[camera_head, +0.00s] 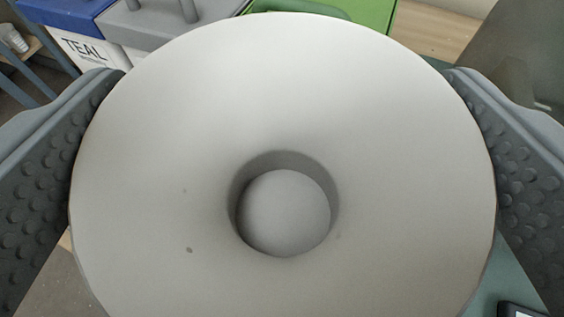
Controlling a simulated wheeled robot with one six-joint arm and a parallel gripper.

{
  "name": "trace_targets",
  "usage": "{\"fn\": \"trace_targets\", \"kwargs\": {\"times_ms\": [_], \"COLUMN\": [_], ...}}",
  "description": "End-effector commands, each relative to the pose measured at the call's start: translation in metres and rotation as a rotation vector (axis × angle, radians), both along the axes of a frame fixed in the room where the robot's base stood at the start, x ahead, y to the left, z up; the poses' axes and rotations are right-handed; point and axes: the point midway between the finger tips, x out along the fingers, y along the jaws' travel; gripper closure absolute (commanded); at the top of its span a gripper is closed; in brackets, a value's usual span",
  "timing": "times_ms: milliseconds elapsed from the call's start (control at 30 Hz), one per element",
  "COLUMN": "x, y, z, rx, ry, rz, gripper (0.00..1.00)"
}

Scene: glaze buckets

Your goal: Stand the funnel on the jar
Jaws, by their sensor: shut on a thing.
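A wide, pale grey-white funnel (290,90) fills most of the view, seen into its round mouth, with a round hole near its middle. My gripper (283,150) is shut on the funnel, with one dark studded finger pad against its left rim and the other against its right rim. Through the hole a smooth, rounded grey surface shows; I cannot tell what it belongs to. No jar can be made out, and the funnel hides whatever lies beneath it.
Behind the funnel stand a blue-lidded bucket (62,14) labelled TEAL, a grey-lidded bucket (160,28) and a green lid (372,12). A wooden surface (440,30) shows at upper right. A dark object (522,309) lies on a green surface at lower right.

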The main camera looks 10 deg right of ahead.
Motion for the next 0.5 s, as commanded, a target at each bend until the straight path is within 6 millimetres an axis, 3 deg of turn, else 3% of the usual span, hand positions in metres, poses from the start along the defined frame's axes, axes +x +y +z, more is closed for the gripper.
{"fn": "trace_targets", "kwargs": {"times_ms": [467, 500], "x": [-0.0003, -0.0003], "y": [0.0000, 0.0000], "z": [-0.0076, -0.0078], "rx": [0.000, 0.001], "ry": [0.000, 0.000], "rz": [0.000, 0.000], "gripper": [0.30, 0.04]}}
